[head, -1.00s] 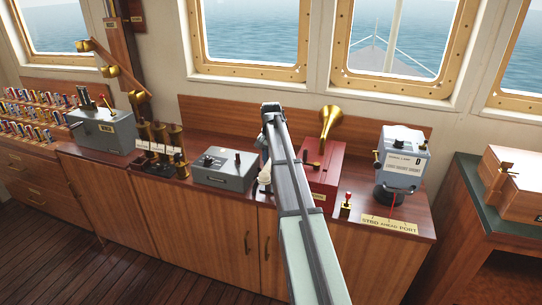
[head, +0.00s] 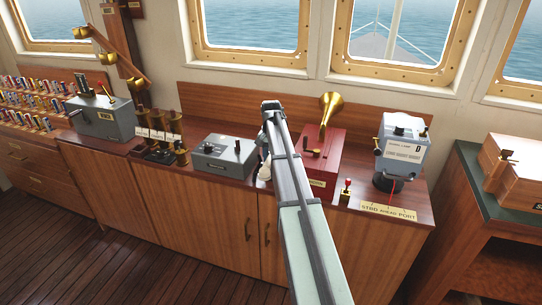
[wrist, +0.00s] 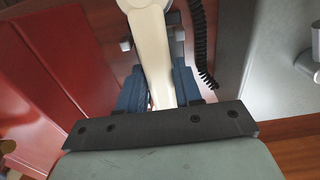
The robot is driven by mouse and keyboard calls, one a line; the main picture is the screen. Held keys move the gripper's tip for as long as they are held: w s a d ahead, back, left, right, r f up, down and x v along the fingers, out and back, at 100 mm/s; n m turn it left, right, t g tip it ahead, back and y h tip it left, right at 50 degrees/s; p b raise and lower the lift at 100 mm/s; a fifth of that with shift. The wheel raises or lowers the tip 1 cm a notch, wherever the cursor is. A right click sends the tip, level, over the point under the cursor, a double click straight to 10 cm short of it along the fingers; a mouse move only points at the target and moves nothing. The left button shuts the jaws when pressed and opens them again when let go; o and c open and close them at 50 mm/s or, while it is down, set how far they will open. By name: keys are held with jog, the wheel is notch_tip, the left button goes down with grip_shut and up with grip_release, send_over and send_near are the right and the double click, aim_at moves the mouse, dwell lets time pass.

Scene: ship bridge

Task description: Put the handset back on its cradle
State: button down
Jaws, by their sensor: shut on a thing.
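The cream handset (wrist: 152,50) runs up the middle of the wrist view, between the blue fingers of my gripper (wrist: 160,88). My gripper is shut on it. In the head view my arm covers most of this spot; a small pale part, probably the handset (head: 264,172), shows just left of the arm, between the grey box and the red box. A black coiled cord (wrist: 203,45) hangs right of the handset in the wrist view. Grey and metal parts show behind the handset and may be the cradle, but I cannot tell whether the handset touches them.
A grey box with knobs (head: 224,157) stands left of my arm. A red box (head: 325,155) with a brass horn (head: 330,108) stands right of it. Further right are a small red-topped lever (head: 346,190) and a grey signal lamp (head: 402,155). Brass levers (head: 177,135) stand left.

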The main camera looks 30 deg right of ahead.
jog(key=c, duration=0.7)
grip_release()
notch_tip(320, 180, up, 14)
jog(key=shift+f, duration=0.1)
dwell(0.5)
